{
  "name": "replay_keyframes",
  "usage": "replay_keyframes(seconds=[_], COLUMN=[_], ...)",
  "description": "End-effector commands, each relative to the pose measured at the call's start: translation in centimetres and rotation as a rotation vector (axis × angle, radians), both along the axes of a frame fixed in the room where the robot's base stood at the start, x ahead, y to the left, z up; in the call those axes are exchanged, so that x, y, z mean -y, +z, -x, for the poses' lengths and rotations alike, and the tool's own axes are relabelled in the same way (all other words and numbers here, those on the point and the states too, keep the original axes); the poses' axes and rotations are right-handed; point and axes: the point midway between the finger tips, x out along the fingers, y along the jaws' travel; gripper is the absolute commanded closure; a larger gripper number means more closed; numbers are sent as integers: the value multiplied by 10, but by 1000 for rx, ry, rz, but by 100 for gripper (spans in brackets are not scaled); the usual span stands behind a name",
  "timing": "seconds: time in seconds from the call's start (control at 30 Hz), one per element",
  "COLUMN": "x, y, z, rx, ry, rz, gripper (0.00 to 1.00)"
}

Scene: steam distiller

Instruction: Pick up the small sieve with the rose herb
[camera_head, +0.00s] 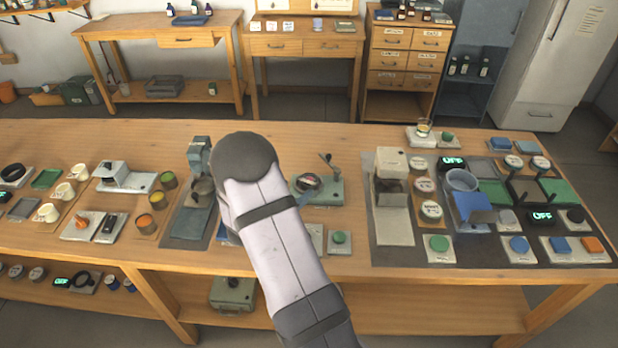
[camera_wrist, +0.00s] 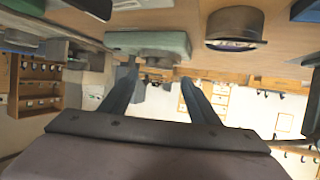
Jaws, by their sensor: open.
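A small dark round sieve-like dish (camera_head: 308,183) with mixed-coloured contents sits on a pale green device (camera_head: 325,193) just right of my arm in the head view. I cannot tell for sure whether its contents are the rose herb. In the wrist view, a dark round vessel (camera_wrist: 235,22) shows at the upper right, beside a green block (camera_wrist: 150,44). My gripper (camera_wrist: 158,74) is open, with nothing between its two fingers. Its fingers point toward the area of the green block, apart from the vessel. In the head view my arm mostly hides the gripper.
Left of my arm stand an upright grey-green device (camera_head: 199,155) and several small pots, such as an orange one (camera_head: 146,222). A beige machine (camera_head: 391,165) and a blue unit (camera_head: 472,210) stand on the right. Bare tabletop (camera_head: 300,150) lies behind the green device.

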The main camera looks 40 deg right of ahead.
Motion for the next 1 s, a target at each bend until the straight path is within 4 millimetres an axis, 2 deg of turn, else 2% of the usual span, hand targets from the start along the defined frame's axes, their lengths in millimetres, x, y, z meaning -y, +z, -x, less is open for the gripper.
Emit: replay_keyframes(seconds=[0.3,0.53,0.8,1.0], x=[17,22,50,63], y=[-7,-8,-16,-24], z=[-6,-9,-17,-23], rx=[0,1,0,1], ry=[0,2,1,2], rz=[-1,0,-1,0], gripper=[44,44,44,44])
